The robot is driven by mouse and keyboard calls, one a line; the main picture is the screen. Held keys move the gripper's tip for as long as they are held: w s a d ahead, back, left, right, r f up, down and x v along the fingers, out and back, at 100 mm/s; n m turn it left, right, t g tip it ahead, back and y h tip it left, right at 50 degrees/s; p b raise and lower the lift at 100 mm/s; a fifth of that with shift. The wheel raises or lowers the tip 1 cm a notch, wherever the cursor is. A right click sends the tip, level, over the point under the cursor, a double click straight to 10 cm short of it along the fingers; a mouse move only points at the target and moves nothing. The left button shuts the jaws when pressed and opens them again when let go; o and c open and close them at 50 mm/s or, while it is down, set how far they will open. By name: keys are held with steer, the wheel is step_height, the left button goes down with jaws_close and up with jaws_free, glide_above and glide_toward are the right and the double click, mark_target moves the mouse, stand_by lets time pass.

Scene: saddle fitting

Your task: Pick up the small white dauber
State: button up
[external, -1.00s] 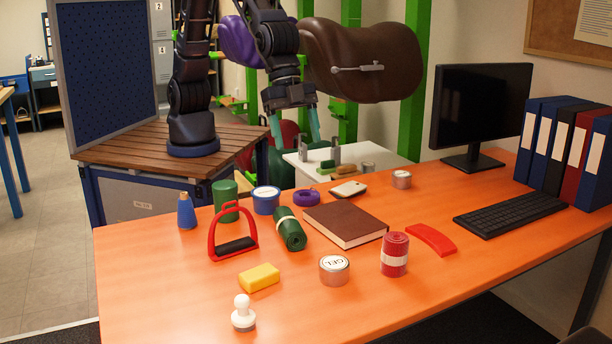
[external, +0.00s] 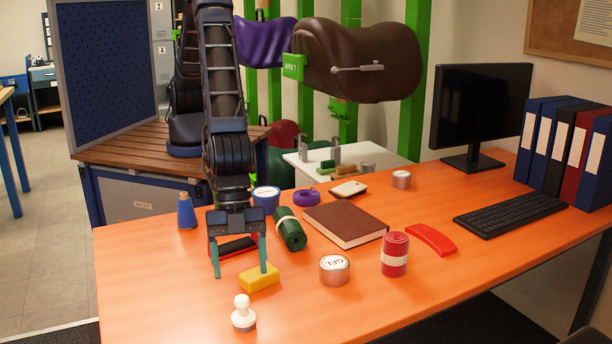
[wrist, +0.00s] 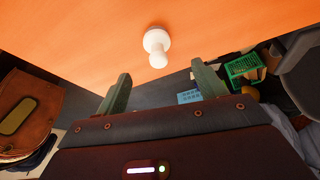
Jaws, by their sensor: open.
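The small white dauber (external: 243,314) stands upright near the front edge of the orange table, with a round knob on top and a wider base. My gripper (external: 241,272) is open and empty above the table, behind the dauber and apart from it. Its two teal fingers point down, the right one just in front of or over the yellow block. In the wrist view the dauber (wrist: 157,45) lies ahead of my gripper (wrist: 160,85), roughly centred between the open fingers.
A yellow block (external: 260,278) lies just behind the dauber. The red stirrup (external: 232,248) is partly hidden behind my gripper. The table's left front is clear.

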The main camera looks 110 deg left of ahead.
mark_target(243, 307)
steer(key=x, duration=0.9)
steer(key=shift+s+f, duration=0.15)
steer(key=shift+f, duration=0.05)
steer(key=c, duration=1.1)
steer(key=shift+r, duration=0.15)
